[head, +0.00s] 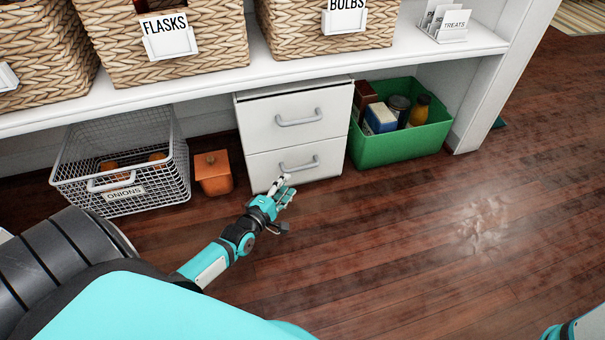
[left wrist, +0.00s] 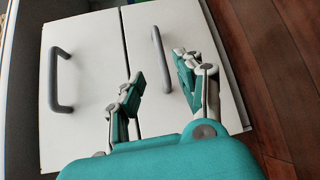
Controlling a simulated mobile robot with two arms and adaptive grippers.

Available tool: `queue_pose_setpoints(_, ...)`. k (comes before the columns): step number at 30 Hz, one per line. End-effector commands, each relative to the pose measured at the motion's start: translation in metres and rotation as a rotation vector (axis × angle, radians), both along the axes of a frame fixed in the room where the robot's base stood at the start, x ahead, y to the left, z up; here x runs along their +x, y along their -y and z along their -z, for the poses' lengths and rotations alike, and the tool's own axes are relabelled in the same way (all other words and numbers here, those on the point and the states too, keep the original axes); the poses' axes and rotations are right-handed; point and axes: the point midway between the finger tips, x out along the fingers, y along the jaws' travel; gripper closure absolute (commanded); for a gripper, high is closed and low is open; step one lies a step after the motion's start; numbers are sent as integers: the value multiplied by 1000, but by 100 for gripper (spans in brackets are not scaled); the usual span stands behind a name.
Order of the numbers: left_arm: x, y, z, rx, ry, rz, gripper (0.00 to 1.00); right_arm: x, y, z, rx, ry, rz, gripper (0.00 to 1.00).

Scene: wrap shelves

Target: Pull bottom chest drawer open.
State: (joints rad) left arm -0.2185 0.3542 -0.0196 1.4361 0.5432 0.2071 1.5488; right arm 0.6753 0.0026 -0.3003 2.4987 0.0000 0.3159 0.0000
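The white chest (head: 293,133) stands under the shelf with two drawers, each with a grey bar handle, and both look closed. The bottom drawer (head: 265,171) has its handle (head: 299,165) just beyond my left gripper (head: 284,187), which is low in front of the chest. In the left wrist view the chest appears turned sideways, with the bottom drawer's handle (left wrist: 160,60) in line with the gap between the open fingers of my left gripper (left wrist: 160,85). Contact with the handle cannot be made out. My right gripper's fingers are not visible; only part of that arm shows at the lower right.
A wire basket (head: 68,184) marked onions and an orange box (head: 214,178) stand left of the chest. A green crate (head: 400,147) with groceries stands close on its right. Wicker baskets (head: 180,60) sit on the shelf above. The wooden floor (head: 400,240) in front is clear.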

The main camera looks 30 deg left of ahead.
Motion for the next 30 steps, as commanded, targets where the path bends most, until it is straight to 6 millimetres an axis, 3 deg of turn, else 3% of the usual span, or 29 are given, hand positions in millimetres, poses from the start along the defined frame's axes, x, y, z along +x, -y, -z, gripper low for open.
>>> queue_pose_setpoints(2,19,-2,8,0,4,-2,64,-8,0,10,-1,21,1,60)
queue_pose_setpoints(6,49,-4,13,1,3,-1,64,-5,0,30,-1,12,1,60)
queue_pose_setpoints(13,85,-6,17,0,0,0,64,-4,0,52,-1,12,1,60)
queue_pose_setpoints(18,98,-6,17,2,-1,0,64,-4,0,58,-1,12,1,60)
queue_pose_setpoints(27,99,-7,16,1,-2,0,64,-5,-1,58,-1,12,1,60)
queue_pose_setpoints(30,99,-7,16,1,-2,0,76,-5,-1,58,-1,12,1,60)
